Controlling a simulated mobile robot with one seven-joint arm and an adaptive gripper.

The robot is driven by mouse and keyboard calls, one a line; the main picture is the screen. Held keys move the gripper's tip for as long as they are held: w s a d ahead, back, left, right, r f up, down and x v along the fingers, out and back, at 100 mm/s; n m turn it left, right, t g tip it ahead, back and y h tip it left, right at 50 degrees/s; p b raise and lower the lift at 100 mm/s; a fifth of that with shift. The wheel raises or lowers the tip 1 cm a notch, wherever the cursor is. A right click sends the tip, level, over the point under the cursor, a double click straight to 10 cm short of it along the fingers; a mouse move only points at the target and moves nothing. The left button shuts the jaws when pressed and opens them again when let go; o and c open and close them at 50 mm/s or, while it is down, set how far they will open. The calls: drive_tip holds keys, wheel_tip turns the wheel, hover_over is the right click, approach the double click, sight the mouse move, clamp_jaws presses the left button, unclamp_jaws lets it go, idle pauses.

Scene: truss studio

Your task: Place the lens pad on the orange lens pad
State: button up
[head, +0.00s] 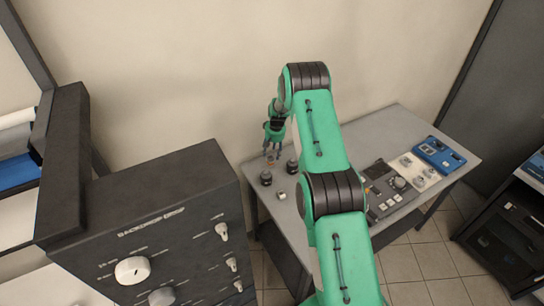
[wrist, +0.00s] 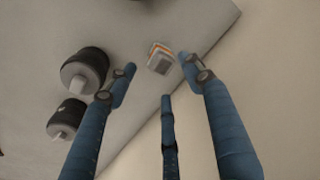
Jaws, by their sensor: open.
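In the wrist view a small square stack lies on the table: a grey and white lens pad (wrist: 159,64) with the orange lens pad (wrist: 161,47) showing along its edge. The grey pad appears to lie over the orange one, slightly offset; full contact is hard to tell. My gripper (wrist: 160,76) has its three blue fingers spread, with nothing between them. The stack is beyond the fingertips, between the two upper ones, with a gap to each. In the head view my gripper (head: 272,152) points down over the table's left back part; the pads are too small to make out clearly there.
Two dark cylinders (head: 266,178) (head: 292,165) stand near my gripper on the grey table (head: 375,140); they also show in the wrist view (wrist: 84,68). A small pale object (head: 281,195) lies in front. A control panel, white tray (head: 412,171) and blue case (head: 439,154) occupy the right side.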

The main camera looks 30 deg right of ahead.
wheel_tip(320, 180, up, 8)
drive_tip(key=s+b, duration=0.1)
drive_tip(key=shift+f, duration=0.25)
drive_tip(key=shift+s+d, duration=0.1)
idle(0.6)
